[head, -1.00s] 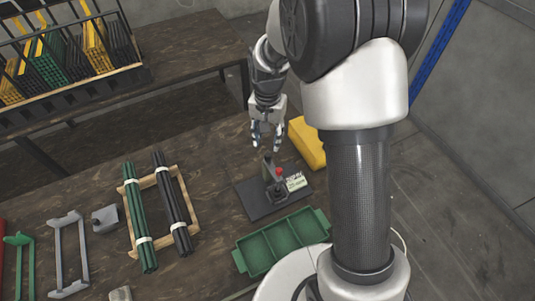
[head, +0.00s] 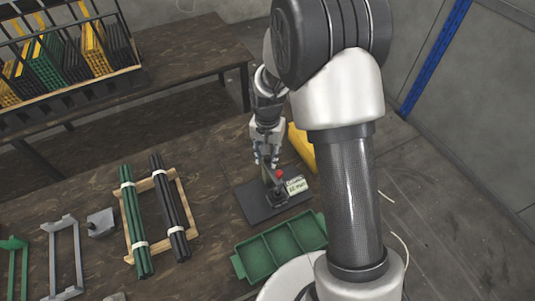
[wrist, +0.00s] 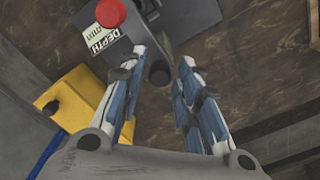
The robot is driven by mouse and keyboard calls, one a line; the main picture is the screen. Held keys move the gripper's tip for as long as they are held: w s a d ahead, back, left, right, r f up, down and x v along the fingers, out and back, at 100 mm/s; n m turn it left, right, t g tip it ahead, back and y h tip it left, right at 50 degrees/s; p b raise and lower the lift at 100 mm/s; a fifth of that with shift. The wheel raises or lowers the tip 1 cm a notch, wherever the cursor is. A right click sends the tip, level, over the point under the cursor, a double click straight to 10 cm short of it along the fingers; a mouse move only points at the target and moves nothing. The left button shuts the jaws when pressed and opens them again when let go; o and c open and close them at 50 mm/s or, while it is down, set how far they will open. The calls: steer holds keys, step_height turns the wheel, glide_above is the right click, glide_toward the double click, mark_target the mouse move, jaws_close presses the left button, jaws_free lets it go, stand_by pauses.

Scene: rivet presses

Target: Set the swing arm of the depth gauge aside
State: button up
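The depth gauge stands on a dark base plate (head: 254,206) on the brown table, with a red knob (head: 280,174) and a white label (head: 295,185). In the wrist view the red knob (wrist: 110,12) and the label reading "DEPTH mm" (wrist: 103,41) are at the upper left. A dark arm with a rounded end (wrist: 159,74), apparently the swing arm, reaches in between my fingertips. My gripper (head: 267,164) is just above the gauge, pointing down. In the wrist view its fingers (wrist: 163,66) are apart on either side of the arm end, not closed on it.
A green compartment tray (head: 281,247) sits in front of the gauge, and a yellow block (head: 301,145) behind it to the right. Green and black rod bundles lie on a wooden frame (head: 184,184) to the left. Bare table lies between frame and gauge.

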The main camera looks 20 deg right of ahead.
jaws_close()
steer(key=shift+n, duration=0.4)
stand_by(0.4)
steer(key=n+p, duration=0.1)
steer(key=n, duration=0.2)
steer(key=n+p, duration=0.1)
steer(key=n, duration=0.3)
steer(key=n+p, duration=0.1)
steer(key=n, duration=0.3)
steer(key=shift+n, duration=1.9)
steer(key=shift+p, duration=0.3)
